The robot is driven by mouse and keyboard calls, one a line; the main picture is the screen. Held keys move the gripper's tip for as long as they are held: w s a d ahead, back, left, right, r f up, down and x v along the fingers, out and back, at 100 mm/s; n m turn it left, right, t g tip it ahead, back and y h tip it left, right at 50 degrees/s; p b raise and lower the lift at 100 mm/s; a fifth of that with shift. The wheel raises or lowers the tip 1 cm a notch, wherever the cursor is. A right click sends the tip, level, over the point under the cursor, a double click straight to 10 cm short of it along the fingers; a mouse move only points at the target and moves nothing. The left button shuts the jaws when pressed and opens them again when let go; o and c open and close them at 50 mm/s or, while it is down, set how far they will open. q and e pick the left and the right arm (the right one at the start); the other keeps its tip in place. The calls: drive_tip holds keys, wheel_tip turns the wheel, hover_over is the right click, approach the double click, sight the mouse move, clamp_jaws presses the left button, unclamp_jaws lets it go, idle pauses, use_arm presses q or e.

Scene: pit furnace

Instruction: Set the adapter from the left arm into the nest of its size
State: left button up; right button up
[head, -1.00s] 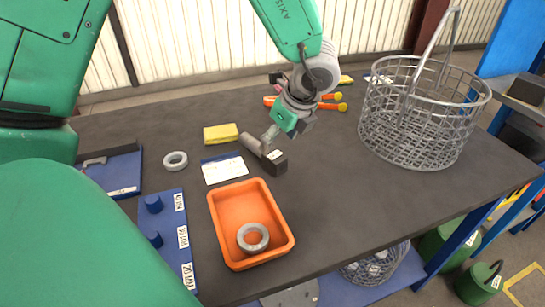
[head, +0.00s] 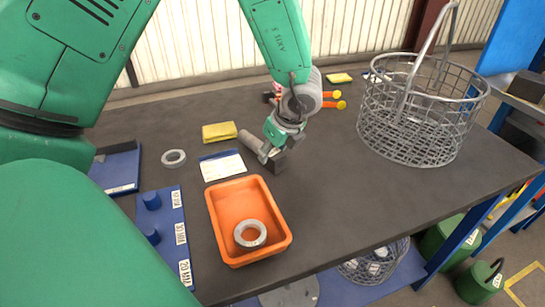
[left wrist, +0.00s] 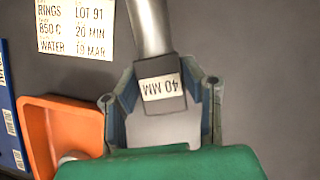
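In the left wrist view the block (left wrist: 160,88) carries a "40 MM" label. My left gripper (head: 277,154) is over the block. My right gripper is not in view.
An orange tray (head: 214,220) holding a grey ring (head: 250,233) is in front. A white card (head: 222,167), yellow block (head: 219,132) and another ring (head: 173,158) lie nearby. A wire basket (head: 420,110) stands at the right. The table between tray and basket is clear.

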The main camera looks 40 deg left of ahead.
use_arm(q)
clamp_jaws()
drive_tip(key=shift+w+a, duration=0.1)
drive_tip(key=shift+a+r, duration=0.1)
drive_tip(key=shift+a, duration=0.05)
